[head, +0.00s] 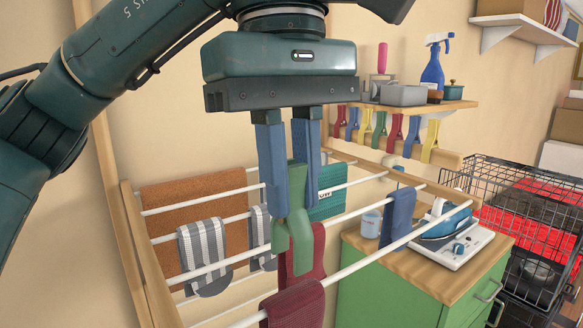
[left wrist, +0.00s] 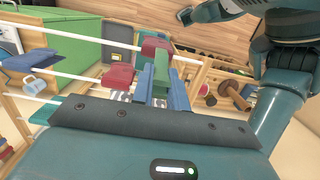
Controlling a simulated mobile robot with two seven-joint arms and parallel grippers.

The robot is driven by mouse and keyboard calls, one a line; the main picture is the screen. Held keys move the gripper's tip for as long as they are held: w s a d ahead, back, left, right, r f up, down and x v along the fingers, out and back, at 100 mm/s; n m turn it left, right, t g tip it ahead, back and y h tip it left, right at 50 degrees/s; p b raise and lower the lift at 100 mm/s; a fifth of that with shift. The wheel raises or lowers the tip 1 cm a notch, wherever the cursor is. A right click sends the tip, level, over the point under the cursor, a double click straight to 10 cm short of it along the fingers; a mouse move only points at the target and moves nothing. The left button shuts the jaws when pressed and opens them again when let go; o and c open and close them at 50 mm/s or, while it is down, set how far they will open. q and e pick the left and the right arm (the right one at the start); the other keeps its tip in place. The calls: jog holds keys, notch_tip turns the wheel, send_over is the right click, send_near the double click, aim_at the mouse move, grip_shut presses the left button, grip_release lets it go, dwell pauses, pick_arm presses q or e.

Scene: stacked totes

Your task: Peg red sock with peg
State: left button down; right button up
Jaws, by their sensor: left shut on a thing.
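My left gripper (head: 290,170) points down with its blue fingers shut on a green peg (head: 298,195). The peg's two legs hang below the fingertips, just above the drying rack's bars. A dark red sock-like piece (head: 292,305) is draped over the near white bar, below and in front of the peg. A second dark red piece (head: 313,250) hangs just behind the peg, partly hidden by it. In the left wrist view the green peg (left wrist: 160,72) shows between the fingers, with red cloth (left wrist: 117,76) beside it. I cannot tell whether the peg touches cloth.
The wooden drying rack (head: 150,265) also holds a brown towel (head: 185,205), a striped sock (head: 203,245), a teal cloth (head: 328,190) and a blue sock (head: 397,215). Several pegs (head: 396,132) hang under a shelf (head: 425,104). An iron (head: 445,228) stands on a green cabinet (head: 400,285) at right.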

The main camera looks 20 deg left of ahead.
aim_at(291, 235)
pick_arm(q)
jog(key=shift+f+b, duration=0.45)
jog(key=shift+f, duration=0.35)
jog(key=shift+f+b, duration=0.4)
jog(key=shift+f, duration=0.2)
jog(key=shift+f+b, duration=0.45)
jog(key=shift+f, duration=0.2)
jog(key=shift+f+b, duration=0.4)
jog(key=shift+f, duration=0.2)
jog(key=shift+f+b, duration=0.3)
jog(key=shift+f, duration=0.3)
pick_arm(e)
jog(key=shift+w+a+f+n+t+y, duration=0.15)
jog(key=shift+w+a+f+t+y, duration=0.05)
jog(key=shift+a, duration=0.2)
jog(key=shift+w+a+f+n+t+y, duration=0.15)
jog(key=shift+w+a+f+t+y, duration=0.05)
jog(key=shift+a, duration=0.2)
jog(key=shift+r, duration=0.1)
